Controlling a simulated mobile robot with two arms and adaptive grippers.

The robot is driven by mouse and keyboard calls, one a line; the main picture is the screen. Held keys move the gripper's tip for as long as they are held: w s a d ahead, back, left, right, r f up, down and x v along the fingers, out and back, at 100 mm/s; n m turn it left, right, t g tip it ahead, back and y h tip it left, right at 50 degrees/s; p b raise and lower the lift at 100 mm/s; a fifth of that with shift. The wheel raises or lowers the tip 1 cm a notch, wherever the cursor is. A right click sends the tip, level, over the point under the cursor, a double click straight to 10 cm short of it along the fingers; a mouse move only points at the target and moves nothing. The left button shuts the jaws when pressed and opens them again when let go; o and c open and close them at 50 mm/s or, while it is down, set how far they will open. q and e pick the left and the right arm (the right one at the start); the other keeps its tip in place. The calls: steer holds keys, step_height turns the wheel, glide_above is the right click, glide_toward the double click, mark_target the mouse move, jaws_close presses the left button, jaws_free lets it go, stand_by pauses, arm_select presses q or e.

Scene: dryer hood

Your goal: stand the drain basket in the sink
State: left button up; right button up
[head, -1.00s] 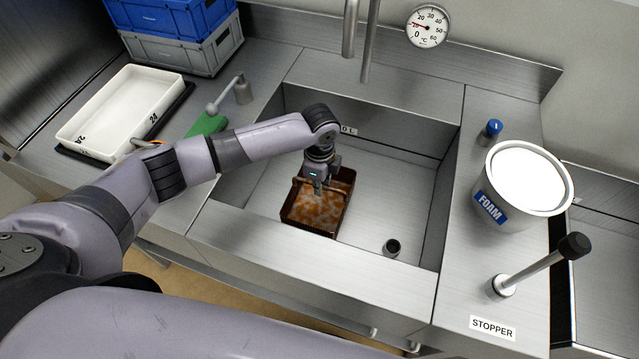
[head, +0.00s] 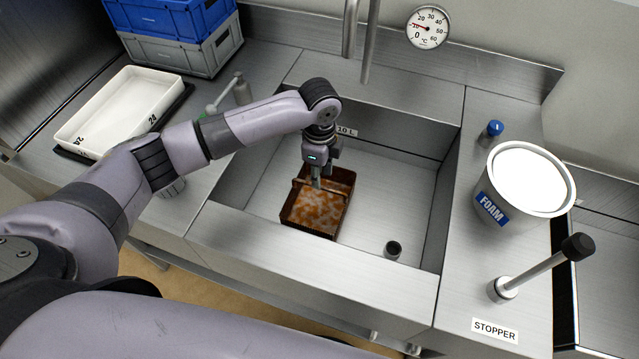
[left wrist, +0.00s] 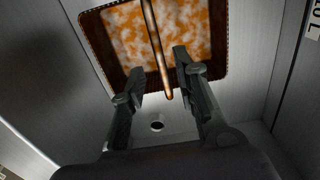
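The drain basket (head: 314,214), a dark brown box with mottled orange and white contents, stands upright on the floor of the steel sink (head: 395,195), towards its left side. It also shows in the left wrist view (left wrist: 205,30), where its bar handle (left wrist: 156,50) runs towards the gap between the fingers. My left gripper (head: 316,186) is directly above the basket. In the left wrist view its two fingers (left wrist: 158,95) are apart, with nothing clamped between them. Whether a finger touches the handle is unclear. My right gripper is out of view.
A dark round drain fitting (head: 392,248) is in the sink floor, right of the basket. Faucet pipes (head: 360,40) hang at the back. A FOAM bucket (head: 525,185), a blue-capped item (head: 491,130) and a stopper lever (head: 535,270) occupy the right counter. A white tray (head: 110,110) lies left.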

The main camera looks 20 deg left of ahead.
arm_select(q)
step_height(320, 180, up, 6)
steer(key=shift+b, duration=0.3)
stand_by(0.3)
